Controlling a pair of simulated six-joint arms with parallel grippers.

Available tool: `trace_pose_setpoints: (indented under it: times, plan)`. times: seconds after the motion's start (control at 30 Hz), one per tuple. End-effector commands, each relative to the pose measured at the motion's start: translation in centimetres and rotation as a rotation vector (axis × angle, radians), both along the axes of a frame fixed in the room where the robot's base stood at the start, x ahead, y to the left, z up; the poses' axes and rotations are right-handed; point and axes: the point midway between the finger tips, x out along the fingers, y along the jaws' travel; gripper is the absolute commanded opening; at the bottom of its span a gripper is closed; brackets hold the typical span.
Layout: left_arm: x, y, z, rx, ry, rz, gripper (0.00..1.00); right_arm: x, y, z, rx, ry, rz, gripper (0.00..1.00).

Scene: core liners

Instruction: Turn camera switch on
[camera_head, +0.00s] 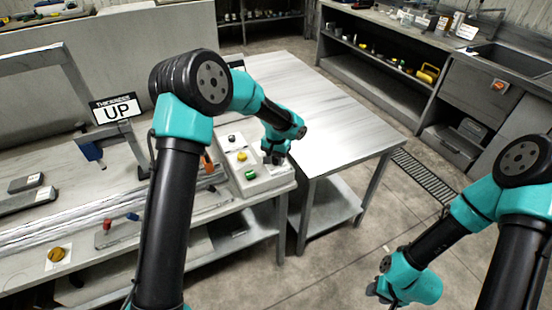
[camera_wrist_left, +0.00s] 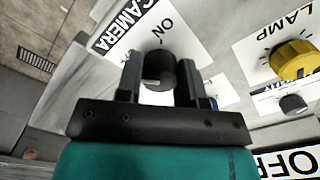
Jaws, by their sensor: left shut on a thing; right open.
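The camera switch (camera_wrist_left: 160,68) is a dark round knob on a white plate with the words CAMERA (camera_wrist_left: 128,20) and ON beside it. My left gripper (camera_wrist_left: 160,84) has one finger on each side of the knob and is shut on it. In the head view my left gripper (camera_head: 275,154) reaches down onto the right part of a light control box (camera_head: 268,182), and the knob is hidden there. My right gripper (camera_head: 380,292) is open and empty above the floor at the lower right.
A yellow knob (camera_wrist_left: 294,60) labelled LAMP and a small grey knob (camera_wrist_left: 292,103) sit near the camera switch. The box also bears a green knob (camera_head: 250,174). A bare metal table (camera_head: 335,110) stands to the right of the box. Open floor lies between the arms.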

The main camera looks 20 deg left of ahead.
Motion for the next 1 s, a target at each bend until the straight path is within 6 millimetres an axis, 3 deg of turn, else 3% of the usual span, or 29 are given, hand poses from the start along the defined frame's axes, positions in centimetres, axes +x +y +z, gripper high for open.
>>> trace_pose_setpoints:
  times: [1.0]
  plan:
    - [0.03, 0.0, 0.08, 0.001, -0.001, -0.913, 0.11, 0.0, 0.0, 0.0, 0.0, 0.0, 0.0, 0.43]
